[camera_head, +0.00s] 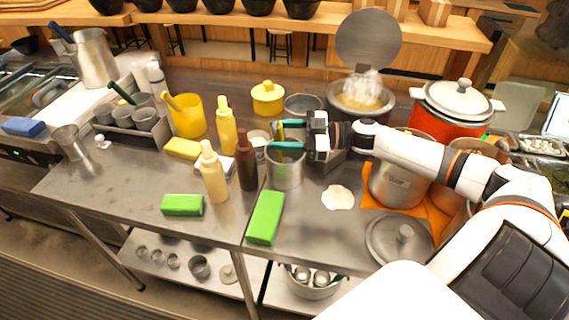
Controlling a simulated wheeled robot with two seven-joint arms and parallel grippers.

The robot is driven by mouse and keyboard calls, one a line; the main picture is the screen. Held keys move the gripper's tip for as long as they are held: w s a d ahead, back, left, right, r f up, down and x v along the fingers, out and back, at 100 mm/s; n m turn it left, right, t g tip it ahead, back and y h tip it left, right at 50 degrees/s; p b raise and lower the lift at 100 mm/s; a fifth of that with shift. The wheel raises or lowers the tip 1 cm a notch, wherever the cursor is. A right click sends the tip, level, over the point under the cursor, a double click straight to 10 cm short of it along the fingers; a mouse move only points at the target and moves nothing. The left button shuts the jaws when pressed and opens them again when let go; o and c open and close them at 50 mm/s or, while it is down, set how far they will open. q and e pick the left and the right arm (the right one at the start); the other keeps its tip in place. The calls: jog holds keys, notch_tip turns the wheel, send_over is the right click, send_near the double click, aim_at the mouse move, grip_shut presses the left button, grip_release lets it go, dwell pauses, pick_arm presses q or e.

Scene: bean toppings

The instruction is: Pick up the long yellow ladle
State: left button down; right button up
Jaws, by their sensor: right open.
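Any ladle bowl is hidden inside. My right gripper (311,143) is open just right of these handles, around the height of the container's rim. I cannot tell whether it touches a handle. Another yellow handle (171,101) sticks out of a yellow pitcher (188,117) at the left. My left gripper is not in view.
A brown bottle (246,165) and a cream bottle (213,176) stand left of the container. A green block (265,217) lies in front of it. A steaming pot (360,101) stands behind, and a red pot (450,112) is at the right.

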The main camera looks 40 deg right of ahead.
jog(key=x, duration=0.3)
jog(key=shift+w+p, duration=0.1)
jog(key=shift+p, duration=0.2)
jog(key=shift+c, duration=0.4)
grip_shut()
notch_tip(320, 180, up, 10)
jog(key=b, duration=0.1)
jog(key=shift+f, duration=0.1)
